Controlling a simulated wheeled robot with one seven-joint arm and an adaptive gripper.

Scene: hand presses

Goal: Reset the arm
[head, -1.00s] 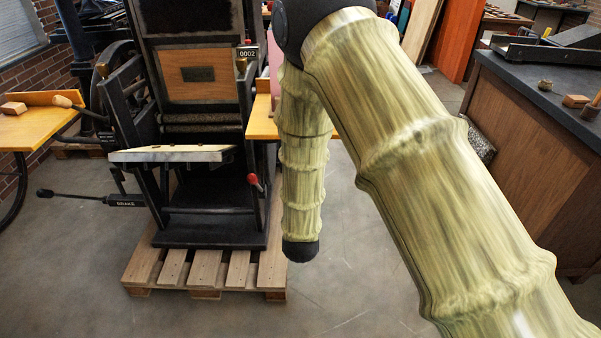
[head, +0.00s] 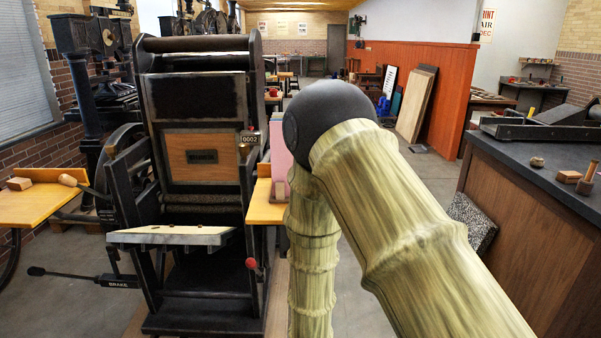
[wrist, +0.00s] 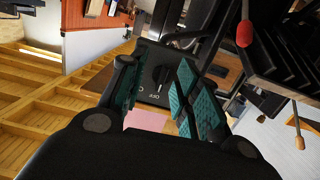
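My arm, in a pale green ribbed cover with a dark elbow joint, fills the middle and right of the head view. Its forearm hangs down out of the picture, so my gripper is hidden there. In the wrist view my gripper (wrist: 157,88) shows teal-padded fingers spread apart, with nothing seen held between them. Beyond the fingers is a dark panel with a knob (wrist: 163,75) marked OFF.
A black hand press (head: 203,160) tagged 0002 stands left of my arm, with a red-knobbed lever (head: 251,263). Yellow side tables (head: 266,205) flank it. A dark-topped wooden counter (head: 535,215) stands on the right. Floor shows between press and counter.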

